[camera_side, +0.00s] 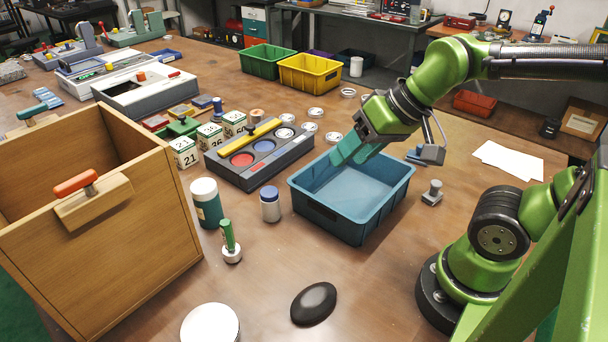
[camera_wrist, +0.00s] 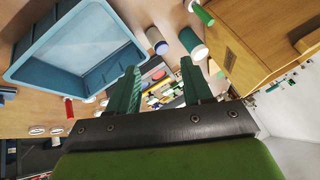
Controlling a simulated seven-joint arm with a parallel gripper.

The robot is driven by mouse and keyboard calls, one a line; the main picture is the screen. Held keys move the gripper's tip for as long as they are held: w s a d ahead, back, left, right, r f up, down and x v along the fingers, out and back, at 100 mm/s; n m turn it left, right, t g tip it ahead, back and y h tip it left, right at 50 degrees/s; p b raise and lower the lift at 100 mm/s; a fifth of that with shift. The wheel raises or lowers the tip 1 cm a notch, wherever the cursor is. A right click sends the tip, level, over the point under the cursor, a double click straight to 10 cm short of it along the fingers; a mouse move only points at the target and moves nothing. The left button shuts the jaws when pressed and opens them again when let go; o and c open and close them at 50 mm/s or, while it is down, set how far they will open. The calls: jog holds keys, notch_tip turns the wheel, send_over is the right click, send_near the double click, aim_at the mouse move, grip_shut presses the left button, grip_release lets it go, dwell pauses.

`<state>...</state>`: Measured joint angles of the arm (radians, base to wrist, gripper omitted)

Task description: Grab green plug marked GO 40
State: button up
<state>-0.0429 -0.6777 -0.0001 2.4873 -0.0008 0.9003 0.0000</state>
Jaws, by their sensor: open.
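A plug with a green handle and a silver round end (camera_side: 230,242) stands on the table, between the wooden box and the blue bin; I cannot read any marking on it. Its green handle also shows at the top edge of the wrist view (camera_wrist: 203,14). My gripper (camera_side: 355,146) is open and empty, with its teal fingers over the blue bin (camera_side: 390,195), up and to the right of the plug. In the wrist view my gripper's fingers (camera_wrist: 161,84) are spread apart with nothing between them.
A green-and-white bottle (camera_side: 206,203) and a blue-capped jar (camera_side: 270,205) stand close to the plug. The wooden box (camera_side: 150,225) rises to its left. A dark oval object (camera_side: 313,303) and a white disc (camera_side: 210,325) lie in front.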

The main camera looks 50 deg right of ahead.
jog(key=w+a+n+g, duration=0.3)
jog(key=w+a, duration=0.4)
jog(key=w, duration=0.2)
jog(key=n+g+h, duration=0.2)
jog(key=g, duration=0.1)
send_over(227, 233)
jog(key=d, duration=0.1)
notch_tip(227, 233, down, 4)
jog(key=r, duration=0.1)
jog(key=w+r, duration=0.1)
jog(key=w, duration=0.1)
jog(key=f, duration=1.1)
jog(key=shift+s+a, duration=0.2)
jog(key=shift+s, duration=0.1)
jog(key=f, duration=0.5)
jog(key=shift+s+f, duration=0.3)
jog(key=c, duration=0.9)
grip_shut()
